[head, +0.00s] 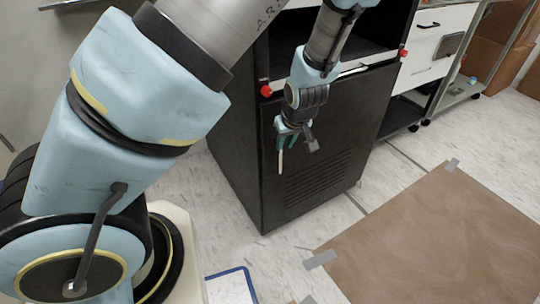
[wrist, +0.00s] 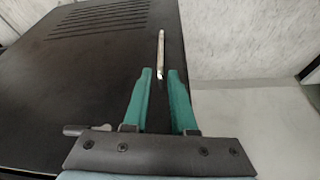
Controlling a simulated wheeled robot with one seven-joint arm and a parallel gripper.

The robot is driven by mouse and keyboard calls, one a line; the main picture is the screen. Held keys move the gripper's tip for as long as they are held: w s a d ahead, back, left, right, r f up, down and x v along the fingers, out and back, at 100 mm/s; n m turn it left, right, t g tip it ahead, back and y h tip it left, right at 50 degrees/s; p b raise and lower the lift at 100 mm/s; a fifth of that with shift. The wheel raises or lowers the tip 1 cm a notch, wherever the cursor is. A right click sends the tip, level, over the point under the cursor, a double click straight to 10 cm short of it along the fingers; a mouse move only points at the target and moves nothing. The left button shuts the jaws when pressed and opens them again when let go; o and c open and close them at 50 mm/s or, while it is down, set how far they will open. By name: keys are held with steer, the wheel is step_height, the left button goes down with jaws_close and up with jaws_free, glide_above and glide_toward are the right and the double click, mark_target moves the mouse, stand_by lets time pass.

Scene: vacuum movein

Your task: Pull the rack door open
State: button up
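The black rack door (head: 330,140) has a vented lower part and looks shut in the head view. It also fills the left of the wrist view (wrist: 80,80). A pale, slim vertical handle (head: 280,162) stands near the door's left edge. In the wrist view the handle (wrist: 161,50) runs away from between the green fingertips. My gripper (head: 287,143) is at the handle's upper end. Its fingers (wrist: 160,74) are apart, with a gap on each side of the handle. I cannot tell whether the handle's near end is fully between them.
Red knobs (head: 266,91) sit at the rack's upper corners. A brown mat (head: 440,240) with grey tape lies on the floor at right. A blue-edged sheet (head: 230,287) lies near my base. White drawers (head: 435,45) stand beyond the rack. Pale floor before the door is clear.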

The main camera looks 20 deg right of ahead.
steer(key=b+x, duration=0.5)
steer(key=x, duration=0.5)
steer(key=shift+f, duration=0.25)
jaws_close()
stand_by(1.0)
